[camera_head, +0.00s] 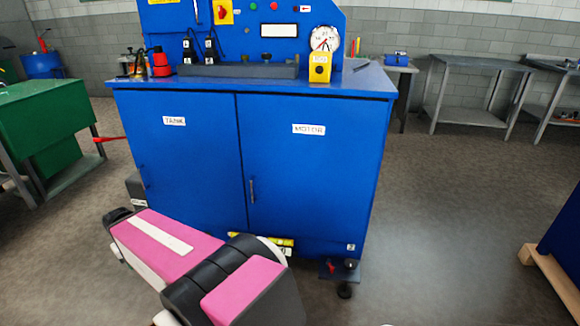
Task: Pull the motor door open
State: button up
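The motor door (312,170) is the right-hand blue door of the cabinet, with a white label reading MOTOR near its top. It looks shut, flush with the front. Its dark vertical handle (252,190) is near its left edge, by the seam between the doors. My pink, white and black arm reaches in from the bottom, below and in front of the cabinet. My gripper cannot be made out in this view.
A second blue door (185,160) with a label looks shut, with a handle at its left. A green bench (55,125) is at left. Floor (450,220) to the right is clear.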

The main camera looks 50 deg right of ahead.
aim_at(310, 163)
jog(key=z, duration=2.25)
jog(key=k+j+z, duration=0.35)
jog(key=k, duration=0.4)
jog(key=j, duration=0.1)
